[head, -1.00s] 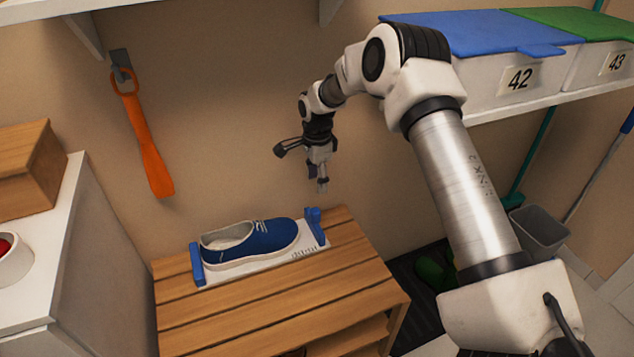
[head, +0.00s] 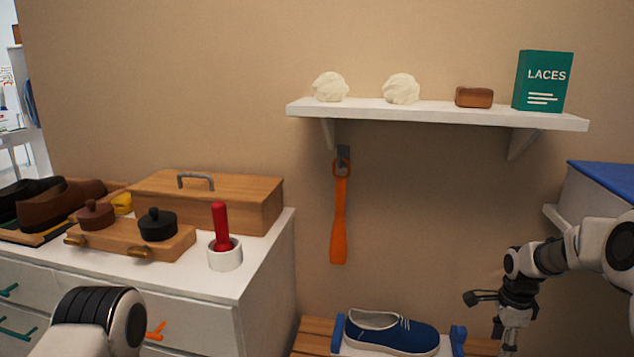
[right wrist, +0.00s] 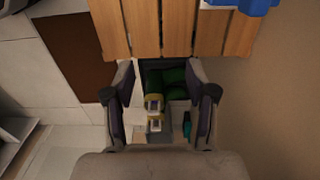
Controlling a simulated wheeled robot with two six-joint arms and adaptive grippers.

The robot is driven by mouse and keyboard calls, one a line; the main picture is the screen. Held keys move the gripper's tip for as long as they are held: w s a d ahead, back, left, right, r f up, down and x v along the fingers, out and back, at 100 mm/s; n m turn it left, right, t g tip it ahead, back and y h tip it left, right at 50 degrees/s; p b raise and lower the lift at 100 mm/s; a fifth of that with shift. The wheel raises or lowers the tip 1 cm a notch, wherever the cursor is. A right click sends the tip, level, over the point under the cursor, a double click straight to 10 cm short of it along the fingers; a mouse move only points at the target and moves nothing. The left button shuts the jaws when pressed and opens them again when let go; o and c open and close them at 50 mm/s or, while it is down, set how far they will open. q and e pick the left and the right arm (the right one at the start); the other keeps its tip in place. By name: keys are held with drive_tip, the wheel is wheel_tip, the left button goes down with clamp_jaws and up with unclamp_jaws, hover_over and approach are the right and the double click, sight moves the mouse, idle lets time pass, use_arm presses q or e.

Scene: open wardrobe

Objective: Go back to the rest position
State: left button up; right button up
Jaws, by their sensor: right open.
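My right gripper (head: 508,343) hangs at the lower right of the head view, in front of the wall and to the right of the blue shoe. In the right wrist view its two fingers (right wrist: 160,72) are spread apart with nothing between them. My left gripper is out of view; only a rounded joint of my left arm (head: 95,320) shows at the lower left. The blue shoe (head: 392,333) lies on a white board with blue end pieces (head: 458,338), on the slatted wooden bench (head: 312,338). The bench is partly cut off by the picture's lower edge.
A white dresser (head: 265,270) at left bears a wooden box (head: 235,205), a tray with two knobbed lids (head: 130,240), a white cup with a red handle (head: 225,255) and shoes. An orange shoehorn (head: 340,215) hangs below the wall shelf (head: 440,111). A blue-lidded bin (head: 600,190) stands at right.

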drive_tip(key=s+a+f+n+g, duration=0.2)
drive_tip(key=s+a+f, duration=0.4)
drive_tip(key=s+f, duration=0.35)
drive_tip(key=s+a+f+n+g, duration=0.25)
drive_tip(key=s+a+f, duration=0.35)
drive_tip(key=s+f, duration=0.35)
drive_tip(key=s+a+f+n, duration=0.1)
drive_tip(key=s+a+n, duration=0.2)
drive_tip(key=s, duration=0.6)
drive_tip(key=s+a+f+n, duration=0.2)
drive_tip(key=s+a+n, duration=0.15)
drive_tip(key=s, duration=0.55)
use_arm(q)
wheel_tip(320, 180, up, 16)
drive_tip(key=p, duration=1.6)
drive_tip(key=shift+r, duration=0.25)
use_arm(e)
wheel_tip(320, 180, up, 18)
drive_tip(key=n+t, duration=0.4)
drive_tip(key=n, duration=0.5)
drive_tip(key=shift+w+d+r, duration=0.2)
drive_tip(key=shift+d+r, duration=0.05)
drive_tip(key=shift+d, duration=0.15)
